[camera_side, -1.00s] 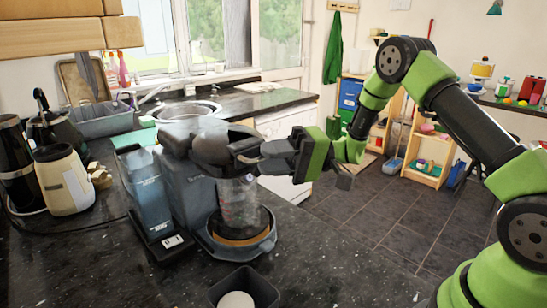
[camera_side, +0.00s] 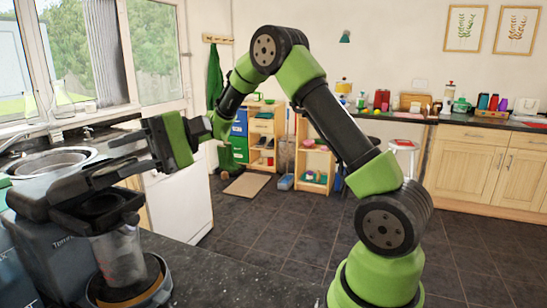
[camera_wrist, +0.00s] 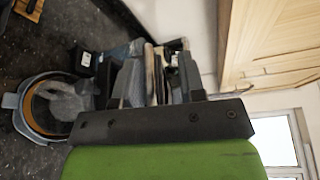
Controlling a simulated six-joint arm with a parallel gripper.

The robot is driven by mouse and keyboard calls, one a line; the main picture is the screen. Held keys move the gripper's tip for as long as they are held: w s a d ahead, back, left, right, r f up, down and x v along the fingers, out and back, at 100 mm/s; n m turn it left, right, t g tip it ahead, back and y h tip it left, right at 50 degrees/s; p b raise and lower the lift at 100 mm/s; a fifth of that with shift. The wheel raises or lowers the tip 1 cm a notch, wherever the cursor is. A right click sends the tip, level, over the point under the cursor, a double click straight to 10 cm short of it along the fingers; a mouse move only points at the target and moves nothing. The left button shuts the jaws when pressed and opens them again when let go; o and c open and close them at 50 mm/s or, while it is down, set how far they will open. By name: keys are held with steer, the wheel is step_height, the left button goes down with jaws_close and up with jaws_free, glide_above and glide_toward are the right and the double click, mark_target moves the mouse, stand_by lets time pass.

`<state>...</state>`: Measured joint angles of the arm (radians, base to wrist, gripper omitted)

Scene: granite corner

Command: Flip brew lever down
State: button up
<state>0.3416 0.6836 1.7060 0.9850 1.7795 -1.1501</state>
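The grey coffee brewer (camera_side: 30,240) stands on the dark counter at the lower left of the side view, cut by the frame edge. A clear jug (camera_side: 120,258) sits on its round base under the dark brew head (camera_side: 98,208). My gripper (camera_side: 100,175) reaches in from the right, its dark fingers at the top of the brewer. I cannot pick out the brew lever from the fingers and head, or tell whether they touch. In the wrist view my gripper (camera_wrist: 155,75) points at the dark brewer parts. The brewer's round base (camera_wrist: 38,128) shows at left.
A sink (camera_side: 50,163) lies behind the brewer at left. The granite counter (camera_side: 215,275) is clear to the brewer's right. A wooden cupboard (camera_wrist: 270,45) shows at the upper right of the wrist view.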

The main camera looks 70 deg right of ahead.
steer(key=w+r+m, duration=0.1)
steer(key=w+r+m+g, duration=0.1)
steer(key=r, duration=0.1)
steer(key=w+r+m+h, duration=0.1)
steer(key=w+r, duration=0.1)
steer(key=v, duration=1)
steer(key=s+a+n+g+h, duration=0.2)
steer(key=s+a+h, duration=0.4)
steer(key=s+a, duration=0.25)
steer(key=s+f+n+t+h, duration=0.2)
steer(key=s+h, duration=0.1)
steer(key=s, duration=0.5)
steer(key=s+f+n+t+h, duration=0.1)
steer(key=s+f+n+h, duration=0.1)
steer(key=s, duration=0.5)
steer(key=shift+s+d+f+t+h, duration=0.35)
steer(key=shift+s+t+h, duration=0.05)
steer(key=shift+h, duration=0.5)
steer(key=shift+w+r, duration=0.1)
